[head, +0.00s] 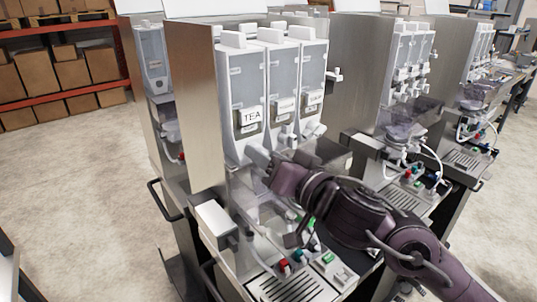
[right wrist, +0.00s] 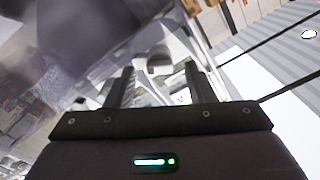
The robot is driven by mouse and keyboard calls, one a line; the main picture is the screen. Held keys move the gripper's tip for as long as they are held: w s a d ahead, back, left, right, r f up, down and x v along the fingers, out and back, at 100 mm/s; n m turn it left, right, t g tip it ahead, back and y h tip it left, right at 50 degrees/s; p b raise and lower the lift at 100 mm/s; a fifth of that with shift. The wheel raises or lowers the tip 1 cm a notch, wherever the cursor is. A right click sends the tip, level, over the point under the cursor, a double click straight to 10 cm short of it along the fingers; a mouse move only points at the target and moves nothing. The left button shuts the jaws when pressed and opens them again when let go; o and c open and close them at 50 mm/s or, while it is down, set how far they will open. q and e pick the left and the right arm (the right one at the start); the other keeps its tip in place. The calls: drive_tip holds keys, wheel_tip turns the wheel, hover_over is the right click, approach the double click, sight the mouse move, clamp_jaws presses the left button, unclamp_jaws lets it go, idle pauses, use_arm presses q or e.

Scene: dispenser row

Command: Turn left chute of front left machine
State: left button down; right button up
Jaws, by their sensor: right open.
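The front left machine has three white canisters side by side, the left one (head: 246,85) labelled TEA. The left chute (head: 257,154) is a pale spout below that canister, partly hidden by my right gripper (head: 266,172). My right arm reaches in from the right, and the gripper is close to the left chute. In the right wrist view, my gripper (right wrist: 158,76) is open, its two dark fingers apart. A whitish rounded part, likely the chute (right wrist: 155,62), shows beyond and between the fingertips. I cannot tell whether they touch. My left gripper is not in view.
A metal door panel (head: 194,108) stands open to the left of the canisters. Below are a drip grate (head: 290,289), coloured buttons and a white box (head: 216,222). More machines (head: 405,60) stand to the right. A shelf with cardboard boxes (head: 72,74) is at the back left.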

drive_tip(key=c, duration=1)
drive_tip(key=shift+s+a+f+n+b, duration=0.1)
drive_tip(key=shift+n+b, duration=1.4)
drive_tip(key=shift+n, duration=2.45)
drive_tip(key=shift+w+a+f+n+b, duration=0.1)
drive_tip(key=shift+n+b, duration=1.4)
drive_tip(key=shift+n, duration=2.5)
drive_tip(key=shift+s+a+f+n+b, duration=0.1)
drive_tip(key=shift+n+b, duration=1.4)
drive_tip(key=shift+n, duration=2.45)
